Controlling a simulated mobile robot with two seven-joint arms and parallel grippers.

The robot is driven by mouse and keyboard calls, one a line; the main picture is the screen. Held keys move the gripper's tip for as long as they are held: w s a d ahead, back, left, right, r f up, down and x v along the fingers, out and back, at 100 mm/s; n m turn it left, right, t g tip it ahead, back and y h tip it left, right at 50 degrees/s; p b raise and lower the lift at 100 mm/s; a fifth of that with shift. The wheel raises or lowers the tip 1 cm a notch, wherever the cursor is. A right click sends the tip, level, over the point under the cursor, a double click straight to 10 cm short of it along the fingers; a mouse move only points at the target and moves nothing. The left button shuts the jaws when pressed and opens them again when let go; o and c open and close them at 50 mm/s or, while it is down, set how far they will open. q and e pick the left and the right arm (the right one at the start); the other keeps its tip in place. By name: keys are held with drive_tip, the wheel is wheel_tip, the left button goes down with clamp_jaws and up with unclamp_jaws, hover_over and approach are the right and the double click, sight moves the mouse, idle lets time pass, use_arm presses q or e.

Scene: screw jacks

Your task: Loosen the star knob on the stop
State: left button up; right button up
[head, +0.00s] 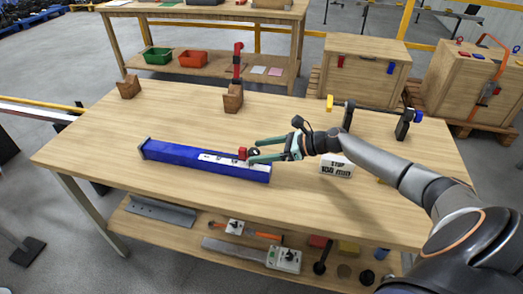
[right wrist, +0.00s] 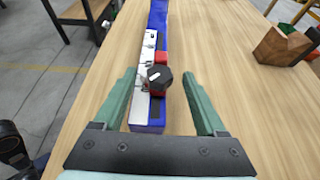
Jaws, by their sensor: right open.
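A blue rail (head: 165,152) with a white scale strip (head: 215,159) lies on the wooden table. A small red stop (head: 242,153) sits on the rail towards its right end. The stop carries a black star knob (right wrist: 159,79) with a white mark on top. My right gripper (head: 254,150) is open at the stop. In the right wrist view its green fingers (right wrist: 159,76) lie on either side of the knob, with a visible gap on both sides. My left gripper is not in view.
A white block reading "STOP 100 mm" (head: 336,169) stands right of the rail, beneath my right arm. Wooden blocks (head: 129,87) stand at the back, one with a red upright part (head: 238,62). Black stands (head: 404,125) are at the back right. The table's left part is clear.

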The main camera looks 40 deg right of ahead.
drive_tip(key=shift+c, duration=0.4)
clamp_jaws()
drive_tip(key=shift+f, duration=0.1)
